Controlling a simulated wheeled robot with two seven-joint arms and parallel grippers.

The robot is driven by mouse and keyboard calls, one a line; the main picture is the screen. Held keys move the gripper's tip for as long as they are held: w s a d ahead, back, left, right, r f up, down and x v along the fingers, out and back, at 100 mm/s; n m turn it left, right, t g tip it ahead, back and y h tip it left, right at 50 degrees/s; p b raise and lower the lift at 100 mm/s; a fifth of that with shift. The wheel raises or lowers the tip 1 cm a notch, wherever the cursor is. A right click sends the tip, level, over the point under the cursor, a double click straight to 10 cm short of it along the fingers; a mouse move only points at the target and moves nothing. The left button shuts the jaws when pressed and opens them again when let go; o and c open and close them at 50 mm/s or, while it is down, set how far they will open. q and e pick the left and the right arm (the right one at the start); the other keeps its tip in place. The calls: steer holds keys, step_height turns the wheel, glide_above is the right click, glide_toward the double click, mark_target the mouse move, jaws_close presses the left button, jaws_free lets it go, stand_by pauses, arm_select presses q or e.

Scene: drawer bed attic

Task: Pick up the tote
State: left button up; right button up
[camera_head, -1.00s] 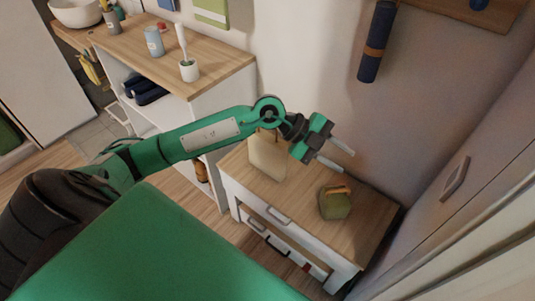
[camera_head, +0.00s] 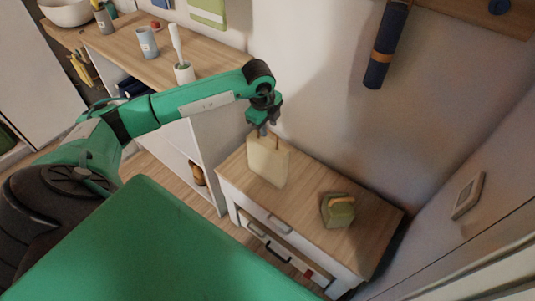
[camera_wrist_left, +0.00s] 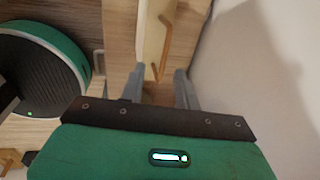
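The cream tote (camera_head: 267,162) stands upright on the wooden top of a low drawer cabinet, with a thin tan handle on top. My left gripper (camera_head: 263,130) is just above the tote's top edge, pointing down. In the left wrist view, the tote (camera_wrist_left: 153,30) and its tan handle (camera_wrist_left: 166,38) show ahead of the two spread fingers (camera_wrist_left: 158,84). The fingers are open, with the handle's near end lying in line with the gap between them. I cannot tell whether they touch the tote. My right gripper is not in view.
A small green bag-like item (camera_head: 338,211) with a tan top sits to the right on the drawer cabinet (camera_head: 300,205). A taller shelf unit (camera_head: 215,62) stands left, holding a cup (camera_head: 148,43) and a white brush holder (camera_head: 184,74). The wall is close behind the tote.

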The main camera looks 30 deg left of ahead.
mark_target(270, 132)
arm_select(q)
steer(key=shift+w+d+f, duration=0.1)
steer(key=shift+w+f, duration=0.15)
steer(key=shift+f, duration=0.75)
steer(key=shift+w+a+f, duration=0.1)
steer(key=shift+w+f, duration=0.15)
steer(key=shift+f, duration=0.8)
steer(key=shift+w+d+f, duration=0.1)
steer(key=shift+w+f, duration=0.15)
steer(key=shift+f, duration=0.75)
steer(key=shift+c, duration=0.2)
jaws_close()
